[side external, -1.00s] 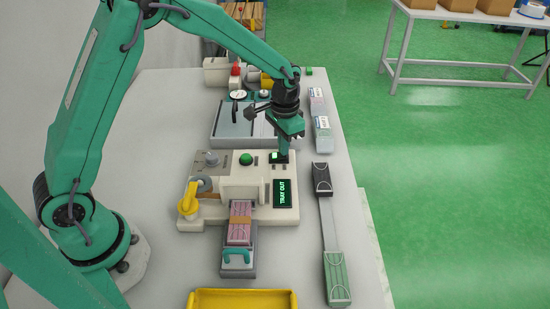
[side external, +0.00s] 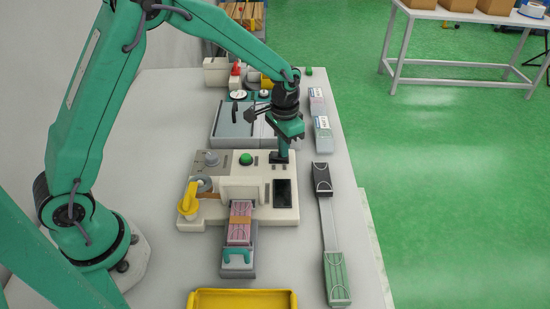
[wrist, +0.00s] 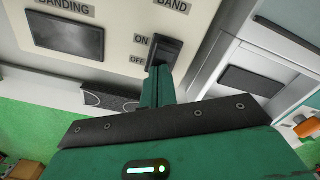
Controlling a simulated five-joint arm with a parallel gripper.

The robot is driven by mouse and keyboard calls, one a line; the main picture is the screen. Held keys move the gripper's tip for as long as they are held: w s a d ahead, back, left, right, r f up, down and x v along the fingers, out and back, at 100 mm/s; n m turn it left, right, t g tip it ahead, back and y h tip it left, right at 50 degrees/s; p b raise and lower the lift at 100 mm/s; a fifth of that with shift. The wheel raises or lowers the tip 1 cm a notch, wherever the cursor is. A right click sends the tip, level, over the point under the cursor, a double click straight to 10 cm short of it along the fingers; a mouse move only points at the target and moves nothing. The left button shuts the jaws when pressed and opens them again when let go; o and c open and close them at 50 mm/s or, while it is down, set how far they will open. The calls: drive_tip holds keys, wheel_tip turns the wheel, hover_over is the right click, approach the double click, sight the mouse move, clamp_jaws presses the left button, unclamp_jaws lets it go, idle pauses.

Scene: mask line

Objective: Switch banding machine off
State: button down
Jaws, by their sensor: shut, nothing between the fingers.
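The banding machine (side external: 250,210) is a cream box on the bench with a pink banded stack on a tray at its front. Its display (side external: 282,193) is dark; it also shows dark in the wrist view (wrist: 65,36). The black rocker switch (wrist: 168,50) sits beside ON and OFF labels and is unlit. My gripper (side external: 282,156) is shut and empty, pointing down at the switch. In the wrist view its fingertips (wrist: 157,76) are at the OFF end of the switch, apparently touching it. The fingers partly hide the switch in the side view.
A yellow tray (side external: 242,300) is in front. Another grey machine (side external: 232,125) stands behind.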

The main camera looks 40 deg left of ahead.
drive_tip(key=shift+r, duration=3.45)
drive_tip(key=s+a+r+n+t, duration=0.1)
drive_tip(key=s+a+r+t, duration=0.2)
drive_tip(key=s+r, duration=0.85)
drive_tip(key=s+a+r+n+t, duration=0.2)
drive_tip(key=s, duration=1.1)
drive_tip(key=shift+s+a+t, duration=0.3)
drive_tip(key=shift+a, duration=0.1)
